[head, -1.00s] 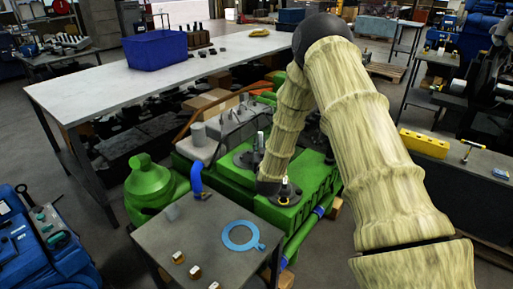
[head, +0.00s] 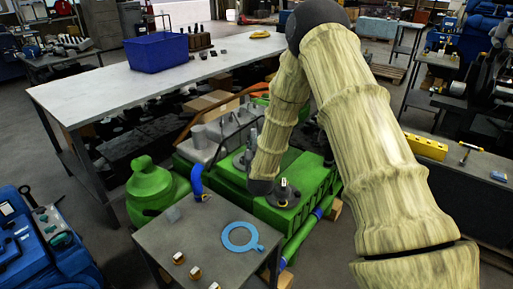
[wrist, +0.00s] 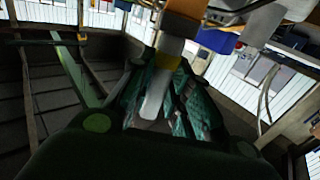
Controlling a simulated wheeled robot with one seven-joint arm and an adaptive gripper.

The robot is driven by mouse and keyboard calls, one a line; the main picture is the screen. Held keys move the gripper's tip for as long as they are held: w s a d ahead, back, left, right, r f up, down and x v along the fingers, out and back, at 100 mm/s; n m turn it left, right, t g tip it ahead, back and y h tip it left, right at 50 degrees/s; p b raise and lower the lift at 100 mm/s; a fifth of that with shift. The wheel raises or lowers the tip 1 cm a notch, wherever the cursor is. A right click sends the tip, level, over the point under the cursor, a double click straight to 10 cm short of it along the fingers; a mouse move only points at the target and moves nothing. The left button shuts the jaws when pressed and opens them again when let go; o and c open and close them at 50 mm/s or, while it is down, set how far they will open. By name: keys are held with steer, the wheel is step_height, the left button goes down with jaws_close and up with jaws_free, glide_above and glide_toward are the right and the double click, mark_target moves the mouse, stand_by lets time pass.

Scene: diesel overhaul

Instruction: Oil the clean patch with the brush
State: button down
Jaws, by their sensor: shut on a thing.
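In the wrist view, my gripper (wrist: 165,88) is shut on a pale, straight piece with a yellow band, apparently the brush (wrist: 155,97). In the head view, my arm's end is over the green engine (head: 290,212), left of a black round cap (head: 284,194). The arm hides the gripper's fingers and the brush there. I cannot pick out the clean patch in either view.
A small grey table (head: 205,262) in front holds a blue ring gasket (head: 241,236) and several small brass-coloured parts. A green rounded housing (head: 150,187) stands to the left. A long workbench (head: 90,92) with a blue bin (head: 155,50) is behind.

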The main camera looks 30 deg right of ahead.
mark_target(254, 135)
steer(key=shift+r+p, duration=0.6)
steer(key=shift+r, duration=1.15)
